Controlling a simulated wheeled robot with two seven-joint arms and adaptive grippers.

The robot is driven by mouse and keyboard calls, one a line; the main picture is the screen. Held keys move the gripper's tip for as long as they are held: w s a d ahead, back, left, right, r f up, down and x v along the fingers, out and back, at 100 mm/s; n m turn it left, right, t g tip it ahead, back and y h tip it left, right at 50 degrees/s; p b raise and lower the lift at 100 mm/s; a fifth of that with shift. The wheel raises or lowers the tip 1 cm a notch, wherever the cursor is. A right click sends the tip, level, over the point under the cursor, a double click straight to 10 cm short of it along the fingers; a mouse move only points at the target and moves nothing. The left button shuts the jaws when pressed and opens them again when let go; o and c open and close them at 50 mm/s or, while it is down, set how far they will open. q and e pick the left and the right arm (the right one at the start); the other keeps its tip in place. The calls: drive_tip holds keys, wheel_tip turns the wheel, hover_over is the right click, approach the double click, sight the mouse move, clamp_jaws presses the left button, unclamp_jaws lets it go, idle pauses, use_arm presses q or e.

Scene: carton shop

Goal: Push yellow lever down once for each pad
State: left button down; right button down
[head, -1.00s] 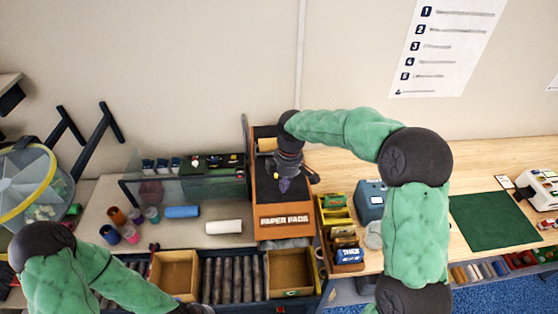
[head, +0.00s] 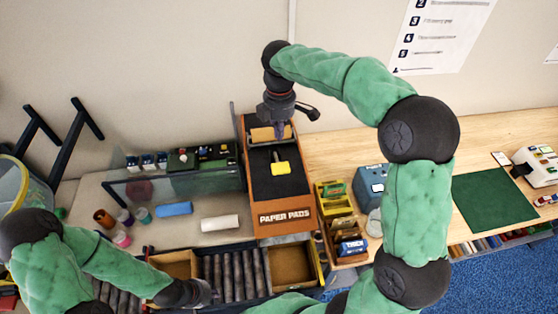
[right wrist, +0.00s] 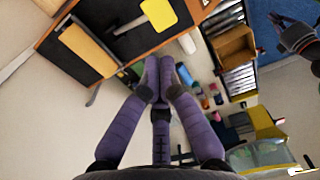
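The orange dispenser marked PAPER PADS (head: 285,217) stands upright at mid-bench with a black sloping front. The yellow lever (head: 281,168) sticks out over that front; its flat yellow end also shows in the right wrist view (right wrist: 158,14). My right gripper (head: 282,132) hangs above and behind the lever, by the dispenser's top, apart from the lever. In the right wrist view its purple fingers (right wrist: 158,70) are together at the tips with nothing between them. My left gripper (head: 197,293) is low over the rollers; its fingers are too unclear to judge. I see no loose pad.
An open carton (head: 292,265) sits in front of the dispenser, beside the rollers (head: 236,277); another carton (head: 178,263) is left of them. Yellow bins (head: 335,202) and a blue box (head: 371,187) stand right. A green mat (head: 493,205) lies clear.

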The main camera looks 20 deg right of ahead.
sight(279, 167)
wheel_tip(279, 167, down, 14)
drive_tip(key=shift+r+p, duration=0.15)
drive_tip(key=shift+p, duration=0.9)
drive_tip(key=shift+s, duration=0.1)
drive_tip(key=s+f+t+b, duration=0.1)
drive_tip(key=f+b, duration=0.1)
drive_tip(key=b, duration=0.3)
drive_tip(key=s+f+t+b, duration=0.1)
drive_tip(key=f+t+b, duration=0.1)
drive_tip(key=b, duration=0.4)
drive_tip(key=s+a+f+t+h+b, duration=0.1)
drive_tip(key=f+t+b, duration=0.1)
drive_tip(key=b, duration=0.4)
drive_tip(key=shift+s+f, duration=0.35)
drive_tip(key=shift+f, duration=0.35)
drive_tip(key=shift+s+f+b, duration=0.1)
drive_tip(key=shift+f+b, duration=0.55)
drive_tip(key=shift+b, duration=0.3)
drive_tip(key=shift+s+f, duration=0.1)
drive_tip(key=shift+f, duration=0.15)
drive_tip(key=shift+s+a+f, duration=0.1)
drive_tip(key=shift+s+f, duration=0.05)
